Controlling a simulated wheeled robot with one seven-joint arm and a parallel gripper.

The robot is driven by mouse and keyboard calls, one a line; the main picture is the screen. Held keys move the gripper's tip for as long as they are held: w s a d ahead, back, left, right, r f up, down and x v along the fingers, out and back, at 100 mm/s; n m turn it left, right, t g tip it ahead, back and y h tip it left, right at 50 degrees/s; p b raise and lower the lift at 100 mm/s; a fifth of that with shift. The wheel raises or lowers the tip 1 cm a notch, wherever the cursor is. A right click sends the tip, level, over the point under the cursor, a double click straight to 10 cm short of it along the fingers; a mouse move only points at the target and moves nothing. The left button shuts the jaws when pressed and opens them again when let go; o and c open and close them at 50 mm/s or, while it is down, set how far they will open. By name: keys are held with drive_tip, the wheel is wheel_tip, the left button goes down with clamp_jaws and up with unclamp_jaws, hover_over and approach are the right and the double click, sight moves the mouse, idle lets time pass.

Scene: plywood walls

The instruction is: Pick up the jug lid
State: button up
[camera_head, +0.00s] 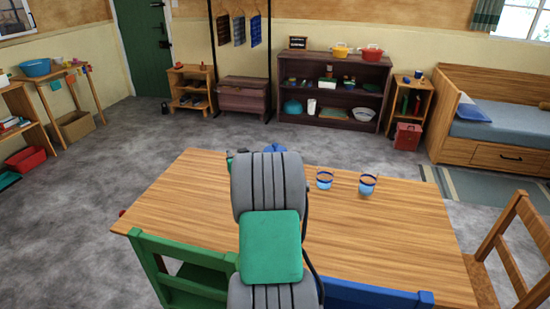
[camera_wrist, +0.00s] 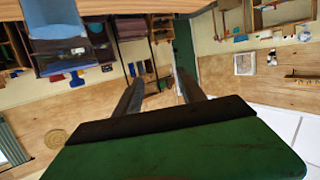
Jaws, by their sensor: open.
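A small blue piece (camera_head: 275,149), likely the top of the jug or its lid, shows just above my arm at the table's far edge in the head view. My arm hides the rest. In the wrist view, which is upside down, a blue vessel (camera_wrist: 55,22) is at the top left, cut off by the frame; I cannot tell whether it is the jug or a glass. My gripper (camera_wrist: 160,78) is open, with nothing between its fingers, to the right of that vessel in the picture.
Two blue-rimmed glasses (camera_head: 324,184) (camera_head: 367,187) stand on the wooden table (camera_head: 410,230), right of my arm. A green chair (camera_head: 180,262), a blue chair (camera_head: 375,295) and a wooden chair (camera_head: 515,245) surround it. The table's right part is clear.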

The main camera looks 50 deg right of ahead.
sight(274, 147)
drive_tip(key=s+d+f+h, duration=0.1)
drive_tip(key=s+d, duration=0.1)
drive_tip(key=d, duration=0.2)
drive_tip(key=s+d+m+h, duration=0.1)
drive_tip(key=s+d+h, duration=0.1)
drive_tip(key=s+d, duration=0.1)
drive_tip(key=s+d+f+m+h, duration=0.1)
drive_tip(key=s+d, duration=0.1)
drive_tip(key=d, duration=0.3)
drive_tip(key=shift+s+f, duration=0.15)
drive_tip(key=shift+f, duration=0.2)
drive_tip(key=x, duration=0.2)
drive_tip(key=p+x, duration=0.1)
drive_tip(key=x, duration=0.4)
drive_tip(key=shift+d+r, duration=0.35)
drive_tip(key=shift+d, duration=0.1)
drive_tip(key=shift+c, duration=0.4)
clamp_jaws()
